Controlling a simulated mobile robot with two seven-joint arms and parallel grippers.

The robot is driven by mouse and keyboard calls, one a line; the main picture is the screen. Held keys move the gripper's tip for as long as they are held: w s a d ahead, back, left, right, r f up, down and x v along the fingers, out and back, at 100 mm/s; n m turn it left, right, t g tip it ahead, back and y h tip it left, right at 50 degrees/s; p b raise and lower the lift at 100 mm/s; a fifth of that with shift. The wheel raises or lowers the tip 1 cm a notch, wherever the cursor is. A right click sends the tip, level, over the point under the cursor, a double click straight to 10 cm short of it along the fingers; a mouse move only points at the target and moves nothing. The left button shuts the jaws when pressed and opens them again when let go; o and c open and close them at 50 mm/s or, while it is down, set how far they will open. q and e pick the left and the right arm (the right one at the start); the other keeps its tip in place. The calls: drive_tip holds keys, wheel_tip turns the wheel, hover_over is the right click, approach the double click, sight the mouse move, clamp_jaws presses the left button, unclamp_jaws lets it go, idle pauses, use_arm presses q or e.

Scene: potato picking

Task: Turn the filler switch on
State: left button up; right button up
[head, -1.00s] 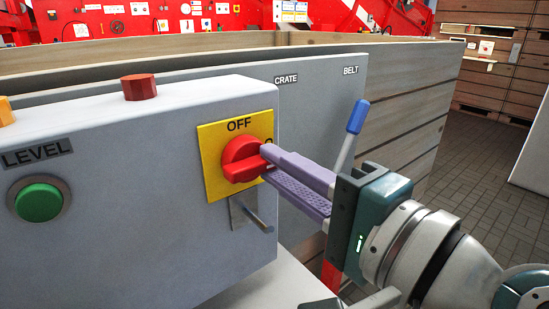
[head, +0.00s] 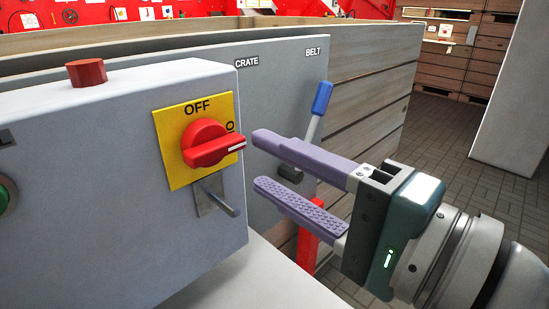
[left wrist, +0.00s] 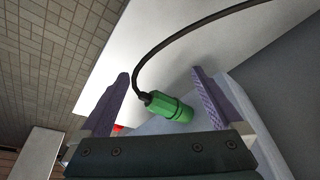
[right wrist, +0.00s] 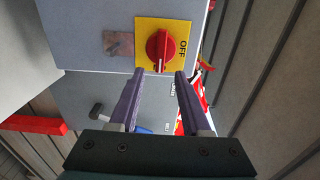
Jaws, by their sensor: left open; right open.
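The filler switch (head: 207,143) is a red rotary knob on a yellow plate (head: 170,125) on the grey box's front. Its handle, with a white line, points right. "OFF" is printed above the knob and an "O" shows at its upper right. My right gripper (head: 260,163) is open and empty just right of the knob, apart from it. In the right wrist view the knob (right wrist: 158,50) sits just beyond the fingertips. My left gripper (left wrist: 160,73) is open in the left wrist view. It is out of the head view.
A metal hasp (head: 217,196) sticks out below the plate. A blue-tipped lever (head: 321,98) stands behind my right fingers, on the panel labelled CRATE and BELT. A red button (head: 86,72) tops the box (head: 90,150). A green connector (left wrist: 167,106) with black cable lies beyond my left fingers.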

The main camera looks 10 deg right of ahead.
drive_tip(key=b+v, duration=0.1)
drive_tip(key=v, duration=0.4)
